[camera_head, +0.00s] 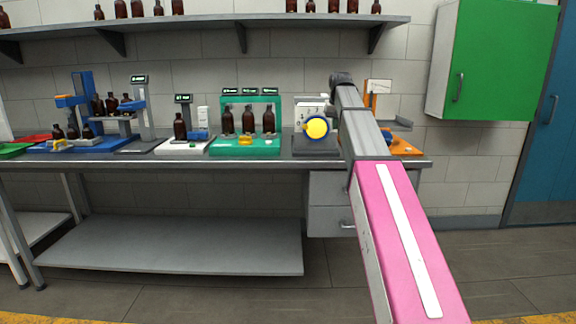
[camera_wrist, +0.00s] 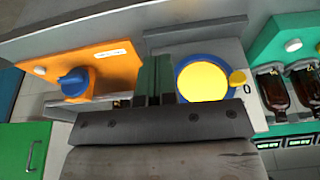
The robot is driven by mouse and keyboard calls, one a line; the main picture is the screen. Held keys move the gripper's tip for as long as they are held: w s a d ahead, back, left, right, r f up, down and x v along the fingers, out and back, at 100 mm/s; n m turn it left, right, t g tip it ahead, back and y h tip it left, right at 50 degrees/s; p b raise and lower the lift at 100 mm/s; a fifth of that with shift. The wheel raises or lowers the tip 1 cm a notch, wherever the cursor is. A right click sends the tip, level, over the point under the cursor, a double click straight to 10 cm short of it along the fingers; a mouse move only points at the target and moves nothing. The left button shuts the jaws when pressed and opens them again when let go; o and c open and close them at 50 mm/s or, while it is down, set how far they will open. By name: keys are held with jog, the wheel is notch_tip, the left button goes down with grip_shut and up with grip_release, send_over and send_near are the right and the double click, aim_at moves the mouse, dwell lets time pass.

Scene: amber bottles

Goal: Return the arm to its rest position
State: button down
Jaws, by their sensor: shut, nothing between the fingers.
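My arm (camera_head: 385,190), with a pink link and grey upper links, stretches forward from the lower right of the head view to the bench. Its far end is over the grey station with the yellow dial, and the gripper cannot be made out there. In the wrist view my gripper (camera_wrist: 153,82) shows two dark green fingers closed together with nothing between them. The yellow dial with a blue rim (camera_wrist: 203,82) is just right of the fingers in that view. In the head view the dial (camera_head: 317,127) faces me, left of the arm.
The green station (camera_head: 245,146) with amber bottles stands left of the dial. The orange station (camera_head: 405,147) is partly behind my arm; its blue knob (camera_wrist: 74,82) shows in the wrist view. A wall shelf (camera_head: 200,24) and green cabinet (camera_head: 497,60) are above. Floor in front is clear.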

jog(key=s+f+g, duration=0.1)
jog(key=s+f, duration=0.3)
jog(key=f, duration=0.6)
jog(key=s+f, duration=0.4)
jog(key=f, duration=0.6)
jog(key=s+f+g, duration=0.1)
jog(key=s+f, duration=0.3)
jog(key=f, duration=0.6)
jog(key=s+f+g, duration=0.1)
jog(key=s+f, duration=1.9)
jog(key=shift+s+f, duration=0.15)
jog(key=shift+s, duration=0.2)
